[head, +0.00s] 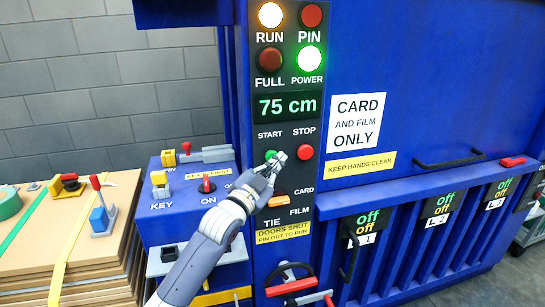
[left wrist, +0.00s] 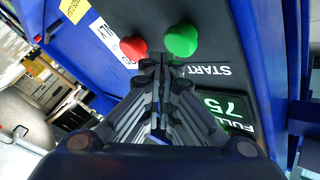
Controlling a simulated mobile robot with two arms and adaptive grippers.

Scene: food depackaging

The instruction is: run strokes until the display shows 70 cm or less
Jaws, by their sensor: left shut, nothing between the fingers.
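The display (head: 287,106) on the blue machine reads 75 cm; part of it shows in the left wrist view (left wrist: 228,108). The green START button (left wrist: 182,40) and the red STOP button (left wrist: 133,48) sit below it; STOP (head: 305,152) is clear in the head view, while START (head: 270,154) is partly covered. My left gripper (head: 278,160) is shut and empty, its tips close to START. In the left wrist view its tips (left wrist: 160,62) lie just below and between the buttons; I cannot tell if they touch. My right gripper is not in view.
The RUN lamp (head: 271,15) and green POWER lamp (head: 310,59) are lit; PIN (head: 311,15) and FULL (head: 269,60) are dark. An orange CARD/FILM switch (head: 280,200) is under my gripper. A key box (head: 190,220) and stacked cardboard (head: 85,240) stand left.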

